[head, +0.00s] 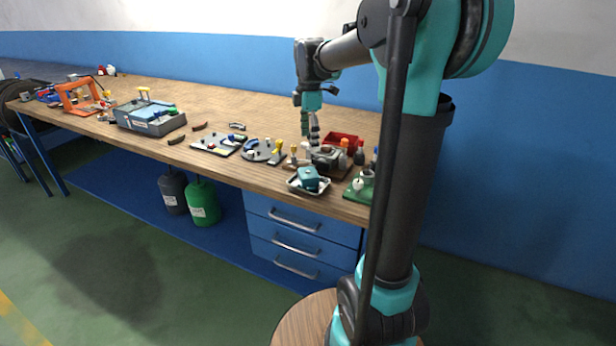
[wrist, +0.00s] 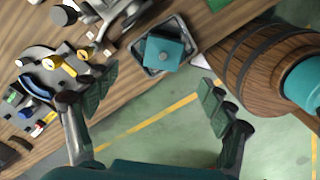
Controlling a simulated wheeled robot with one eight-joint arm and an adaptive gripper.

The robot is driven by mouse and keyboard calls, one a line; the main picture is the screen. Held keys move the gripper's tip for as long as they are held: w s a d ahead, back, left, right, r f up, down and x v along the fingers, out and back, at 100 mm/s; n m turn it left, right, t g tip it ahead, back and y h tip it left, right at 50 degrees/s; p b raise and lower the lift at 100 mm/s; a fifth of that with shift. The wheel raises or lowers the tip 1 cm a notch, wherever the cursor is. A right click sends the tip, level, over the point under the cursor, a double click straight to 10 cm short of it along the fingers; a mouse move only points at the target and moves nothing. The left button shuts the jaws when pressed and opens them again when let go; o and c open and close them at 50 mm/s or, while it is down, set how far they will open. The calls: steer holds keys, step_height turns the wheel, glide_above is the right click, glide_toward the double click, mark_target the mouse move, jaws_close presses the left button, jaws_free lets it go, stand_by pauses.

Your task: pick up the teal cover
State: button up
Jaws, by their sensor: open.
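The teal cover (head: 308,175) is a small box-like piece with a round knob on top. It sits in a shallow light tray (head: 294,186) at the front edge of the workbench. In the wrist view the teal cover (wrist: 163,52) lies in its tray (wrist: 138,49), beyond the fingertips and between them from left to right. My gripper (head: 313,130) is above the bench, a little behind the cover in the head view. In the wrist view my gripper (wrist: 158,92) has its fingers spread wide with nothing between them.
A grey metal part (head: 327,157) stands close behind the tray. A red bin (head: 343,141) is further back. A plate with yellow-handled pieces (head: 262,150) is to the left, and a green plate (head: 358,190) to the right. Bare bench top (head: 220,103) lies further back.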

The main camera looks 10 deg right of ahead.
glide_above(310, 172)
steer(key=f, duration=0.6)
steer(key=shift+w+f, duration=0.25)
steer(key=shift+f, duration=0.1)
steer(key=shift+s+f, duration=0.15)
steer(key=shift+f, duration=1.25)
steer(key=shift+s+f, duration=0.15)
steer(key=shift+f, duration=1.25)
steer(key=shift+c, duration=0.6)
steer(key=c, duration=1.3)
steer(key=shift+o, duration=0.2)
